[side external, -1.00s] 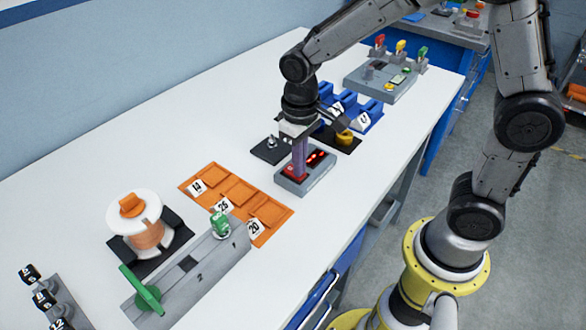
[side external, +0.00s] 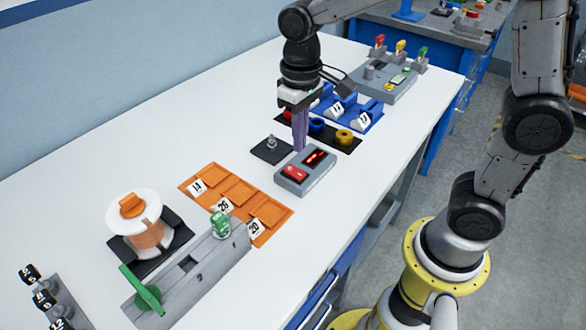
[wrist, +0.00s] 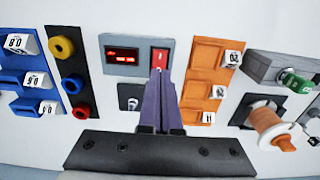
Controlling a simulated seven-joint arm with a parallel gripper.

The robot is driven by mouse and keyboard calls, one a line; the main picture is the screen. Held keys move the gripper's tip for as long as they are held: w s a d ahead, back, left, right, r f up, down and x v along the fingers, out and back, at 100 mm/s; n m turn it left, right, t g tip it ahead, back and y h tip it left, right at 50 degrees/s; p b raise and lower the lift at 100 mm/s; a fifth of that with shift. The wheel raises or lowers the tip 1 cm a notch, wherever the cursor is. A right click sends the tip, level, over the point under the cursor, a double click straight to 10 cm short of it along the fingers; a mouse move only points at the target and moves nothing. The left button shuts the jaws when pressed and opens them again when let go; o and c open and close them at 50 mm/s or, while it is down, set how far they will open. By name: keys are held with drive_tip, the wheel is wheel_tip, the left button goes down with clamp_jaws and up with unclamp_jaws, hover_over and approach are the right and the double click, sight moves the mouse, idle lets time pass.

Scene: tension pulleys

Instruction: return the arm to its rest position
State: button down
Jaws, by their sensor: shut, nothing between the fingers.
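My gripper (side external: 300,146) is shut and empty, its purple fingers pointing down above the back edge of a grey box (side external: 306,172) with a red button and a lit red display. In the side view the fingertips look raised clear of the box. In the wrist view my gripper (wrist: 160,78) shows with its fingers together, tips in front of the red button (wrist: 160,56). My arm stands bent above the table.
Close by are a black plate with a metal post (side external: 271,148), an orange tray (side external: 240,200), a black tray with coloured rings (side external: 343,136) and blue holders (side external: 360,115). A spool (side external: 140,225) and grey fixture (side external: 190,270) stand front left. Space above the table is free.

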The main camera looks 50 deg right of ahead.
drive_tip(key=shift+r, duration=0.15)
wheel_tip(320, 180, up, 5)
drive_tip(key=s+d+t, duration=0.2)
drive_tip(key=s, duration=0.1)
drive_tip(key=s+d+t, duration=0.3)
drive_tip(key=s, duration=1)
drive_tip(key=shift+s+d+t, duration=0.2)
drive_tip(key=shift+d+t, duration=0.1)
drive_tip(key=shift+d, duration=0.1)
